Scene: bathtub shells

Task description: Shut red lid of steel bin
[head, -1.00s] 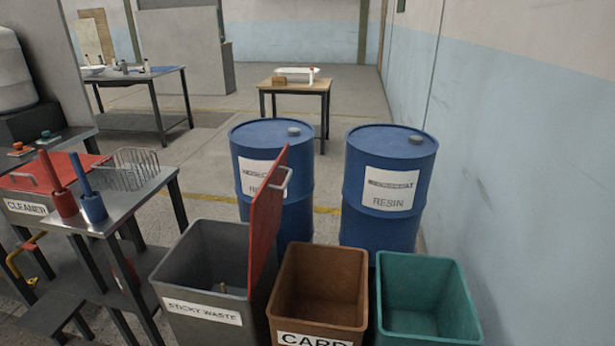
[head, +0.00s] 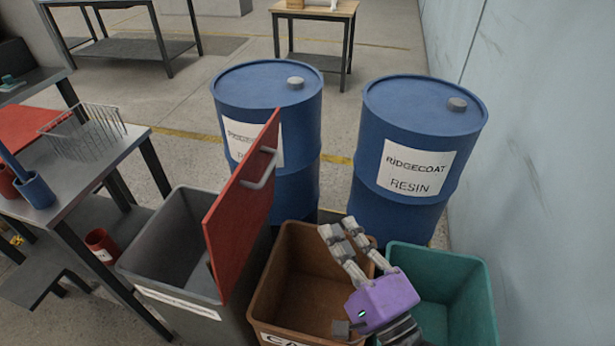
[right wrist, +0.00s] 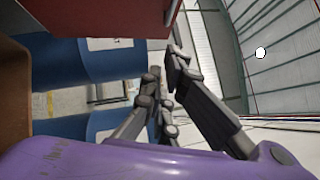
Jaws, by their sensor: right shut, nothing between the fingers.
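The steel bin (head: 168,235) is grey, with a white label on its front, and stands left of the brown bin. Its red lid (head: 238,212) stands up nearly vertical along the bin's right side, with a grey handle (head: 262,170) on its right face. The bin's mouth is open. My right gripper (head: 340,232), with a purple body, is over the brown bin, right of the lid and apart from it. It is shut and empty. In the right wrist view, the fingers (right wrist: 165,75) point up toward a red surface at the top. My left gripper is not in view.
A brown bin (head: 275,290) and a teal bin (head: 470,290) stand to the right. Two blue drums (head: 262,85) are behind the bins. A metal table (head: 95,180) with a wire basket (head: 85,132) is at the left. A wall closes off the right.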

